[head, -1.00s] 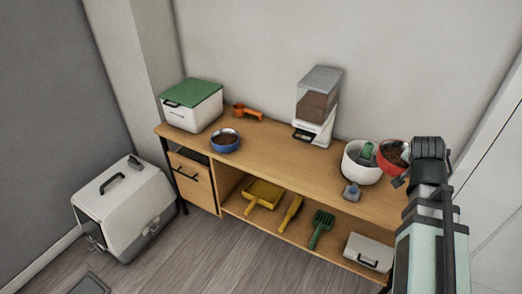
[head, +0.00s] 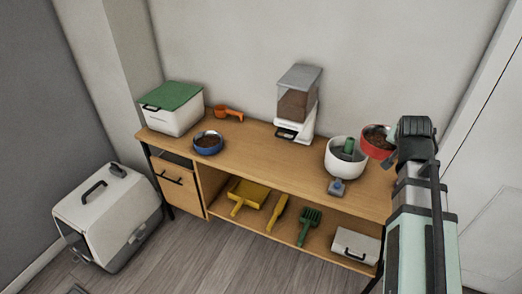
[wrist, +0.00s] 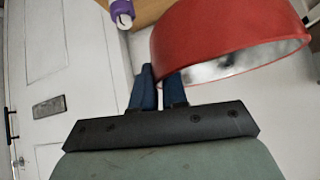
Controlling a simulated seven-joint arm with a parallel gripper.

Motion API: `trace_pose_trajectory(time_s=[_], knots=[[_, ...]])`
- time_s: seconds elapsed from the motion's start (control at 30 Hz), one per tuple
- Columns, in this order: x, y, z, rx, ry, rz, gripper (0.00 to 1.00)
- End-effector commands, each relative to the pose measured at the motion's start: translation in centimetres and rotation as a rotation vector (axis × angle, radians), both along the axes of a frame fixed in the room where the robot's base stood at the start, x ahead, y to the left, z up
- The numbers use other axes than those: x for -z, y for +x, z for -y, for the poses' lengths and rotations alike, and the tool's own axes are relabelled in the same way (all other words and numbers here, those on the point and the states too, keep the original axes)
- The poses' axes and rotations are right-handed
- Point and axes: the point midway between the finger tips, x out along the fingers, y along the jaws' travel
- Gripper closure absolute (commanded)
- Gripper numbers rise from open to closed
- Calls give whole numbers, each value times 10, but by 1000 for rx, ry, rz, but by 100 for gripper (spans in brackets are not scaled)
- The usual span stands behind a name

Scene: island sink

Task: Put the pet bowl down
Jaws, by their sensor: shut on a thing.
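A red pet bowl (head: 374,151) with brown food in it is at the right end of the wooden table in the head view, just right of a white pot. A blue bowl (head: 208,150) with brown food stands on the table's left half.
The white pot (head: 345,165) holds a green-handled tool, with a small blue-grey item (head: 336,188) in front. A food dispenser (head: 297,105) stands at the back. A green-lidded box (head: 173,115) is at the left end. The table's middle front is clear.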

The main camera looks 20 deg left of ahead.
Motion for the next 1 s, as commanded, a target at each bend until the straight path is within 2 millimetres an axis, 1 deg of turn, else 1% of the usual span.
trace_pose_trajectory(time_s=[0.03, 0.17, 0.27, 0.3, 0.37, 0.4, 0.47, 0.5, 0.57, 0.6, 0.67, 0.7, 0.73, 0.83, 1.0], knots=[[0, 5, -13, -31, 1, 0, 100], [1, 15, -48, -124, 0, -1, 100], [4, 22, -87, -221, -1, -3, 100], [5, 25, -104, -264, -1, -4, 100], [6, 28, -131, -331, -2, -5, 100], [7, 29, -149, -375, -2, -5, 100], [9, 29, -176, -440, -4, -6, 100], [10, 29, -193, -483, -5, -7, 100], [12, 28, -220, -547, -6, -7, 100], [14, 26, -237, -588, -6, -8, 100], [16, 23, -263, -650, -7, -8, 100], [17, 21, -281, -691, -8, -9, 100], [18, 19, -294, -719, -9, -8, 100], [23, 19, -337, -772, -12, -10, 100], [34, 26, -404, -783, -13, -12, 100]])
